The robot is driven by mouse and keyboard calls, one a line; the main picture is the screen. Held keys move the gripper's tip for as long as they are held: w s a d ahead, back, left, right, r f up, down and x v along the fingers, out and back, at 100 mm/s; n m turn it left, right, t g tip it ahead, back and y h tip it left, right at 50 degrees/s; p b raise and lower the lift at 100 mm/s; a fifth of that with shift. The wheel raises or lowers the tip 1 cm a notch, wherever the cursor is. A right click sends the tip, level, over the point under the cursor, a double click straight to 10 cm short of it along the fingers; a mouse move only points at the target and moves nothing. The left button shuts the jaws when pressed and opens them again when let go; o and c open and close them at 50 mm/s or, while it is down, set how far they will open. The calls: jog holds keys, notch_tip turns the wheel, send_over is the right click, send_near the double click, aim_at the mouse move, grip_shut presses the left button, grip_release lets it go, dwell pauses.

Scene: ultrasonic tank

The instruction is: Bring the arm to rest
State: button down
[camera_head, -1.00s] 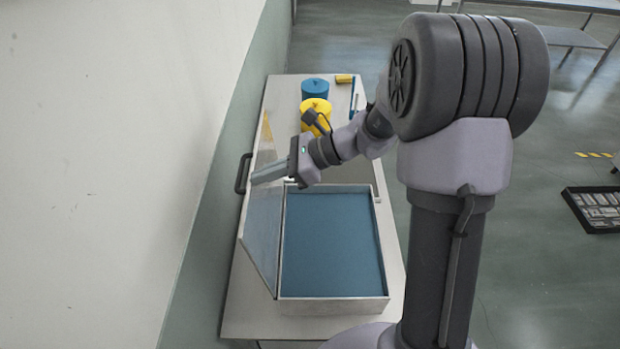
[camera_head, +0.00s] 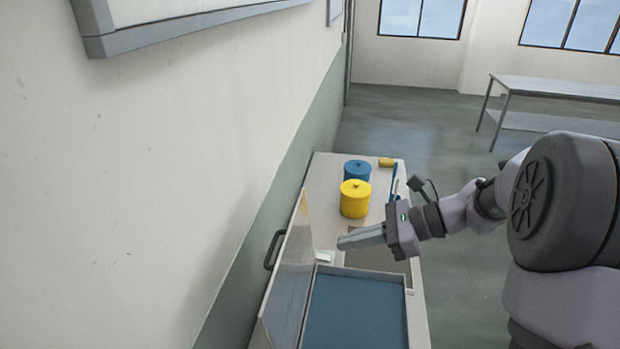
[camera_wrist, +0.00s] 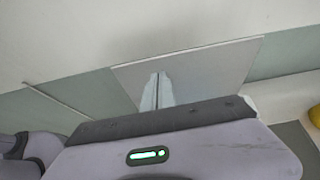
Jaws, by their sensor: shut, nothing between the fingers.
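My gripper (camera_head: 362,238) is shut and empty. It points left in the head view, above the bench near the back edge of the tank. In the wrist view its two fingers (camera_wrist: 157,92) lie together, in front of the raised lid. The ultrasonic tank (camera_head: 408,318) has a blue interior and sits on the bench at the bottom of the head view. Its lid (camera_head: 288,285) stands open on the left side, with a dark handle (camera_head: 274,250) on its outer side. My arm reaches in from the right.
A yellow canister (camera_head: 354,200) and a blue canister (camera_head: 357,171) stand at the far end of the bench (camera_head: 325,180). The wall (camera_head: 190,150) runs close along the left. Floor (camera_head: 455,270) is open right of the bench.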

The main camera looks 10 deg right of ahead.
jog(key=s+a+f+n+t+h+b, duration=0.1)
jog(key=s+a+f+n+h+b, duration=0.1)
jog(key=s+f+n+h+b, duration=0.3)
jog(key=s+a+f+n+t+h+b, duration=0.1)
jog(key=s+f+n+h+b, duration=0.3)
jog(key=s+f+n+b, duration=0.8)
jog(key=s+a+f+b, duration=0.1)
jog(key=s+f+b, duration=0.2)
jog(key=b, duration=0.3)
jog(key=shift+s+a+f+h, duration=0.15)
jog(key=shift+a+f+h, duration=0.25)
jog(key=shift+f, duration=0.05)
jog(key=shift+b, duration=0.3)
